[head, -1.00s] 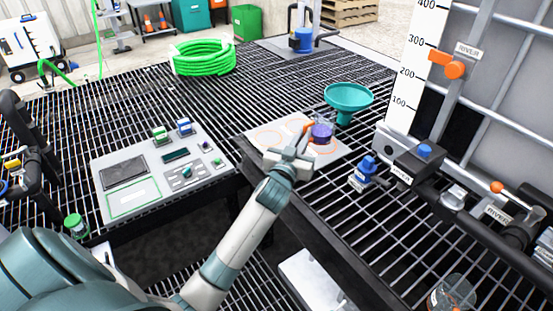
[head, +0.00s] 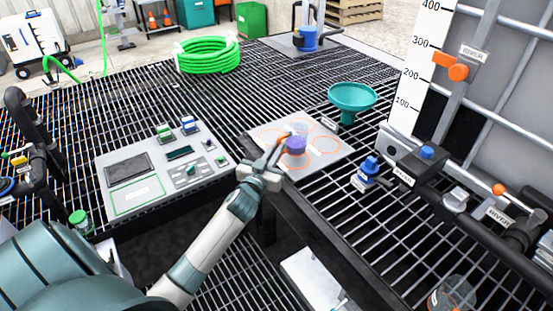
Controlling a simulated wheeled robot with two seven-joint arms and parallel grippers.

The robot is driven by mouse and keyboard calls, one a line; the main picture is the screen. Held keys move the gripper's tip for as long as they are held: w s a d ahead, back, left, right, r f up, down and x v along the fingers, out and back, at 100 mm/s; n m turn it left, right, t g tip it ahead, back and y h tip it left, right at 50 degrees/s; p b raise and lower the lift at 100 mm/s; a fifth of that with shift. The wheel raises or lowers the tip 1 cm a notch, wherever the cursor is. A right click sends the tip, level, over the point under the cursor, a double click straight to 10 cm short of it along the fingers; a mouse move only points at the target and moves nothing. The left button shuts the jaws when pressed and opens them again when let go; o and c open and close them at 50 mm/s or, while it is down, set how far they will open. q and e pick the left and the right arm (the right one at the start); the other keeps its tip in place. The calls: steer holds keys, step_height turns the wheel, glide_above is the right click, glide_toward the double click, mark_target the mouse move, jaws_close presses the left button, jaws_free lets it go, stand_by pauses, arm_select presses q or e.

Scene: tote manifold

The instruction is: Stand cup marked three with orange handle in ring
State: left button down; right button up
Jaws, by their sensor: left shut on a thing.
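A small cup with a purple top (head: 296,145) is above the front part of the white board (head: 250,134), which has several orange ring outlines (head: 326,145) on it. A bit of orange, probably its handle, shows at its left side. My left gripper (head: 284,147) reaches in from the front left and is shut on the cup at that side. The cup looks upright and partly covers the front ring. I cannot tell whether its base touches the board. Its marking is not readable. My right gripper is not in view.
A teal funnel (head: 352,98) stands behind the board. A blue-topped valve (head: 367,172) is to its right, beside the pipe manifold (head: 425,165). A grey panel (head: 160,165) lies at the left, and a green hose coil (head: 208,55) lies behind. The grating between is clear.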

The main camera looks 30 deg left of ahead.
arm_select(q)
steer(key=shift+f, duration=1.85)
steer(key=c, duration=1.9)
jaws_free()
steer(key=shift+f, duration=0.1)
steer(key=shift+s, duration=0.1)
steer(key=s+d+b, duration=0.1)
steer(key=s+d, duration=0.1)
steer(key=s, duration=0.9)
steer(key=shift+s+d, duration=0.2)
steer(key=shift+s, duration=0.1)
